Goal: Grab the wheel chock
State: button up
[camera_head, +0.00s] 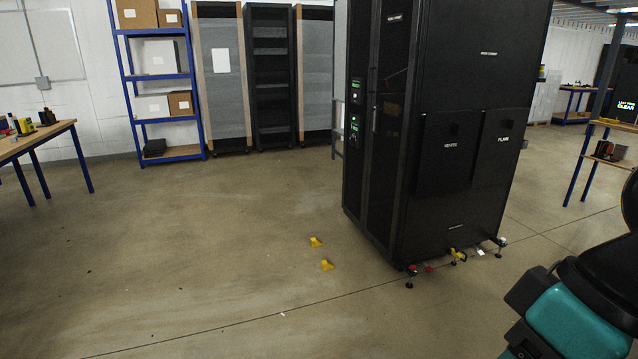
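Two small yellow wheel chocks lie on the open concrete floor. The farther chock (316,242) is slightly up and left of the nearer chock (327,265). They are apart from each other and left of the big black rack cabinet (460,130). A yellow piece (458,257) also shows at the cabinet's base, too small to tell what it is. My teal and black arm is at the lower right, well away from the chocks. My gripper's fingers cannot be made out in this view.
The cabinet's feet (409,284) stick out low at its front corner. A wooden workbench (36,140) with tools stands at the left. Blue shelving (160,75) with boxes and more racks (272,90) line the back wall. The floor around the chocks is clear.

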aim_at(314, 242)
jog(key=u, duration=0.8)
jog(key=i, duration=2)
jog(key=u, duration=0.5)
jog(key=i, duration=2.1)
jog(key=z, duration=0.95)
jog(key=i, duration=1.7)
jog(key=z, duration=1.1)
jog(key=i, duration=0.4)
jog(key=z, duration=0.3)
